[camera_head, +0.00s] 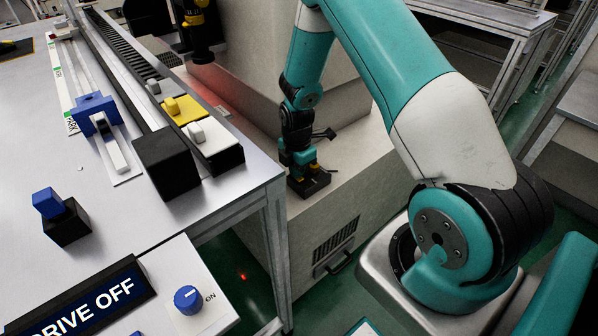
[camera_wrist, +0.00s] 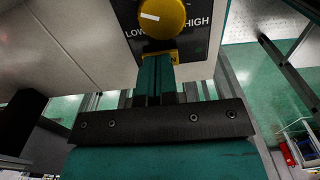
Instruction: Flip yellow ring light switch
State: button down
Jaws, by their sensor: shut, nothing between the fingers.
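In the head view, a yellow switch plate with a yellow toggle (camera_head: 180,107) sits on the table at left, between a grey switch (camera_head: 158,88) and a white switch (camera_head: 207,136). My gripper (camera_head: 302,170) is right of the table, pointing down above the grey cabinet and well apart from this switch. In the wrist view, my gripper (camera_wrist: 157,60) has its teal fingers together and empty. Just beyond the fingertips is a round yellow knob (camera_wrist: 162,17) on a black panel marked LOW and HIGH. I cannot tell whether the fingers touch the knob.
A blue slider (camera_head: 95,112) on a rail, a black block (camera_head: 167,167), a blue-topped block (camera_head: 56,215), a blue ON knob (camera_head: 187,298) and a DRIVE OFF sign (camera_head: 85,305) are on the table. A black-and-yellow camera unit (camera_head: 199,30) hangs at the back.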

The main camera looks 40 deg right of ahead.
jog(key=shift+r, duration=0.1)
notch_tip(320, 180, up, 5)
jog(key=p, duration=0.4)
jog(key=shift+r, duration=0.1)
notch_tip(320, 180, up, 9)
jog(key=b, duration=0.1)
jog(key=shift+b, duration=0.35)
jog(key=shift+w, duration=0.1)
jog(key=shift+f+b, duration=0.3)
jog(key=s+b, duration=0.1)
jog(key=b, duration=0.6)
jog(key=shift+s+r, duration=0.1)
jog(key=shift+s, duration=0.05)
